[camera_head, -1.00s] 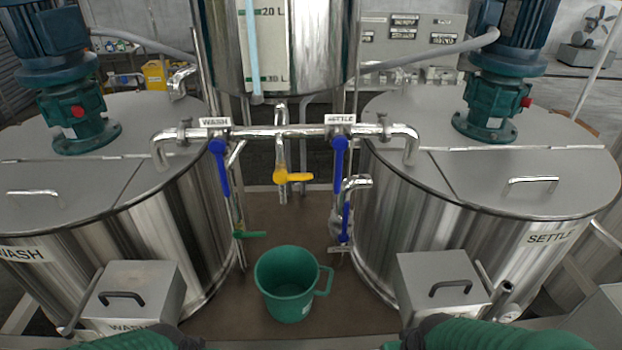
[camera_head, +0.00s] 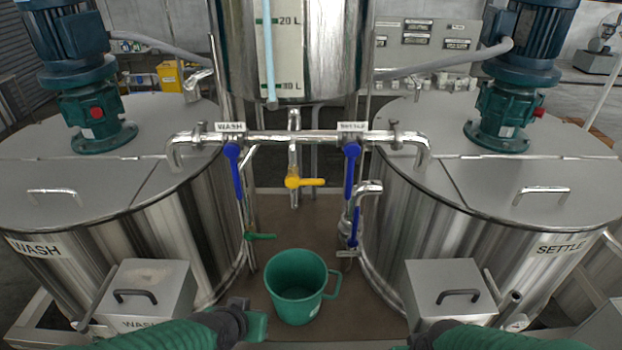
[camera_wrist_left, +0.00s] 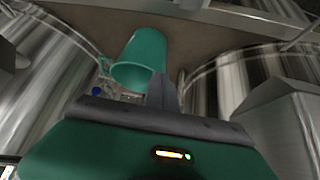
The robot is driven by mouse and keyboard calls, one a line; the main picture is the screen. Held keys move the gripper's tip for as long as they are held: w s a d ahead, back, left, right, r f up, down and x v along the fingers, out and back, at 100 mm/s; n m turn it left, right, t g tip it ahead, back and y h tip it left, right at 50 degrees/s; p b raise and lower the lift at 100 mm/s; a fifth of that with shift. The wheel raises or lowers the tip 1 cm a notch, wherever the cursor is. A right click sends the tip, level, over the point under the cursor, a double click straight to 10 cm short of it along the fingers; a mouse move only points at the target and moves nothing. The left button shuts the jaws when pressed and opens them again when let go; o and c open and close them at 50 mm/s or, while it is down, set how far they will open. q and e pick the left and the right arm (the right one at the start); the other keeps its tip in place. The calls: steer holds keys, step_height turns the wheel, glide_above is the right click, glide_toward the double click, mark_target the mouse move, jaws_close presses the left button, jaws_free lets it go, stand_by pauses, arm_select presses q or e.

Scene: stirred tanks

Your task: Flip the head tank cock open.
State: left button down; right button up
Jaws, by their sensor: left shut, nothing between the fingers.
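The head tank (camera_head: 292,50) is the steel vessel at the top middle. Its outlet pipe drops through a cross pipe to a cock with a yellow lever (camera_head: 305,182). The lever lies level, pointing right, crosswise to the vertical spout. My left gripper (camera_head: 256,326) is low in the head view, left of the green jug (camera_head: 296,286), well below and apart from the yellow lever. In the left wrist view its grey fingers (camera_wrist_left: 163,92) are together and empty, with the jug (camera_wrist_left: 140,58) beyond. My right arm shows at the bottom right; its gripper is out of frame.
Blue levers (camera_head: 237,175) and (camera_head: 350,172) hang down from the cross pipe (camera_head: 320,135) on both sides of the cock. A green-handled tap (camera_head: 262,236) is lower left. The WASH tank (camera_head: 160,230) and SETTLE tank (camera_head: 440,220) flank the gap.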

arm_select(q)
steer(key=w+d+r+t+h+p, duration=0.1)
steer(key=w+d+r+t, duration=0.1)
steer(key=w+d+r, duration=0.3)
steer(key=w+d+r+t, duration=0.1)
steer(key=d+r+t, duration=0.15)
steer(key=r, duration=0.35)
steer(key=t+p, duration=0.2)
steer(key=t, duration=0.2)
glide_toward(313, 182)
steer(key=s+d+f, duration=0.1)
steer(key=s+f, duration=0.1)
step_height(313, 182, up, 6)
steer(key=s+n+t+y, duration=0.1)
steer(key=s+t+y, duration=0.1)
steer(key=w+f+b, duration=0.1)
steer(key=w+b, duration=0.1)
steer(key=w, duration=0.2)
steer(key=w+f+b, duration=0.2)
steer(key=w, duration=0.1)
steer(key=w+f+b, duration=0.1)
steer(key=w+b, duration=0.1)
steer(key=w, duration=0.2)
steer(key=shift+w+d+f, duration=0.25)
steer(key=shift+w+d, duration=0.05)
steer(key=shift+s, duration=0.1)
steer(key=shift+r, duration=0.1)
